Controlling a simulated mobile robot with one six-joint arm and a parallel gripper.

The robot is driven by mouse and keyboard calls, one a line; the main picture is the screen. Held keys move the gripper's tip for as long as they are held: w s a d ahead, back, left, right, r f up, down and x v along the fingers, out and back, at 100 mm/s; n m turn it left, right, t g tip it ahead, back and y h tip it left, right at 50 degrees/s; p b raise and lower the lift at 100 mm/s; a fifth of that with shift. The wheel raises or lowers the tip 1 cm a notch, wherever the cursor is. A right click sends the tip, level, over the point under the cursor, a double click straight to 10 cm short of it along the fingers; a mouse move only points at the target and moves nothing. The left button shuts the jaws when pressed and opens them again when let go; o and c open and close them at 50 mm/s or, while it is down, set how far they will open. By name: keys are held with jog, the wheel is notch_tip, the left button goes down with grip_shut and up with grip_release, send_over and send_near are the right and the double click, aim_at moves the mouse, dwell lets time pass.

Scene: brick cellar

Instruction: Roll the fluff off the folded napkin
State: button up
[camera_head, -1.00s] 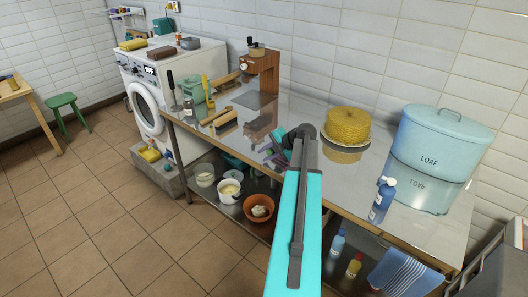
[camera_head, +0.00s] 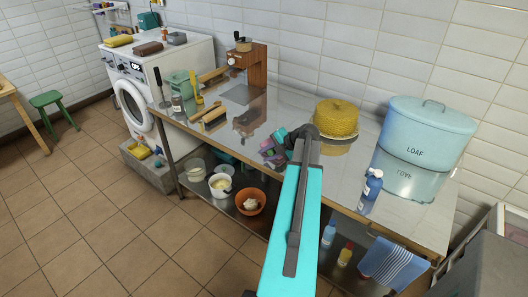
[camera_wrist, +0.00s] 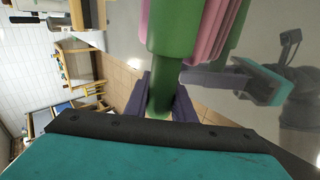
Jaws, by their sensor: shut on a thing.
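My gripper (camera_wrist: 166,100) has purple fingers shut on the green handle of a roller (camera_wrist: 168,50). The roller has a pink ribbed head (camera_wrist: 208,30), cut off by the top of the wrist view. In the head view my gripper (camera_head: 273,154) is over or beside the front edge of the steel counter (camera_head: 290,118), with a bit of pink showing at it. A blue striped folded cloth (camera_head: 388,262) lies low at the right, over the lower shelf's edge; I cannot tell if it is the napkin. No fluff can be made out.
On the counter stand a yellow domed cover (camera_head: 336,118), a pale blue LOAF bin (camera_head: 428,125), a blue bottle (camera_head: 370,190) and a wooden stand (camera_head: 252,68). A brush (camera_head: 214,117) lies left. Bowls (camera_head: 250,202) sit on the lower shelf. The counter's middle is mostly clear.

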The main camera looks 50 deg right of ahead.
notch_tip(320, 180, up, 7)
jog(key=p, duration=0.6)
dwell(0.3)
jog(key=shift+w, duration=0.15)
dwell(0.4)
jog(key=w+a+n+y+b, duration=0.1)
jog(key=w+a+n+b, duration=0.1)
jog(key=w+a, duration=0.55)
jog(key=w+a+n+g+y+b, duration=0.15)
jog(key=w+a, duration=0.25)
jog(key=a, duration=0.7)
jog(key=w+a+n+y+b, duration=0.2)
jog(key=w+a, duration=0.3)
jog(key=a, duration=0.4)
jog(key=w+a+n+g+y+b, duration=0.2)
jog(key=a+n+b, duration=0.3)
jog(key=a, duration=2.4)
jog(key=shift+w+a+r, duration=0.3)
jog(key=shift+a, duration=0.05)
jog(key=shift+d, duration=0.1)
